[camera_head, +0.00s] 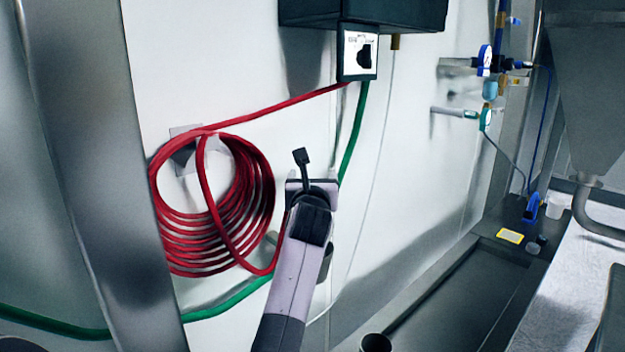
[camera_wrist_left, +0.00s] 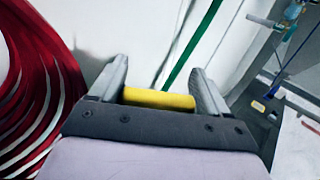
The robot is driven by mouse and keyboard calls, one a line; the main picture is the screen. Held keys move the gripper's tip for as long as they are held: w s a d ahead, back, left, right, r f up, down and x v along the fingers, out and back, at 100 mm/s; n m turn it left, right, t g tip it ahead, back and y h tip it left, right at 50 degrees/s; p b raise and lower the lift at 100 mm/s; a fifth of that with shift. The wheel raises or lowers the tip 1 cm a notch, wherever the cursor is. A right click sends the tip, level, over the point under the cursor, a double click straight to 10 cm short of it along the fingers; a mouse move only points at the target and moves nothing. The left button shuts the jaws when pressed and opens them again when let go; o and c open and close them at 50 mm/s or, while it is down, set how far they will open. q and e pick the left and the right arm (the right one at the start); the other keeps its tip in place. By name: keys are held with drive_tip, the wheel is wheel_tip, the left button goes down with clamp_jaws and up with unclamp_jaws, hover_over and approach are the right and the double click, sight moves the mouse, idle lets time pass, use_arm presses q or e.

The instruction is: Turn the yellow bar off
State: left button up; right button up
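The yellow bar (camera_wrist_left: 160,98) shows in the left wrist view. It lies crosswise between the two fingers of my left gripper (camera_wrist_left: 162,82), close in front of the dark palm. The fingers stand wide apart, one near each end of the bar; I cannot tell whether they touch it. In the head view my left gripper (camera_head: 312,187) is seen from behind, in front of the white wall, just right of the red hose coil. The yellow bar is hidden there. My right gripper is not in view.
A red coiled hose (camera_head: 222,225) hangs on the wall close to my left gripper. A green hose (camera_head: 354,130) runs down from a black-and-white switch box (camera_head: 358,53). A metal post (camera_head: 105,180) stands at left. Valves and gauges (camera_head: 487,90) are at right, above a dark trough (camera_head: 455,290).

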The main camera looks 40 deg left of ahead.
use_arm(q)
drive_tip(key=shift+c, duration=1.2)
drive_tip(key=shift+f, duration=0.1)
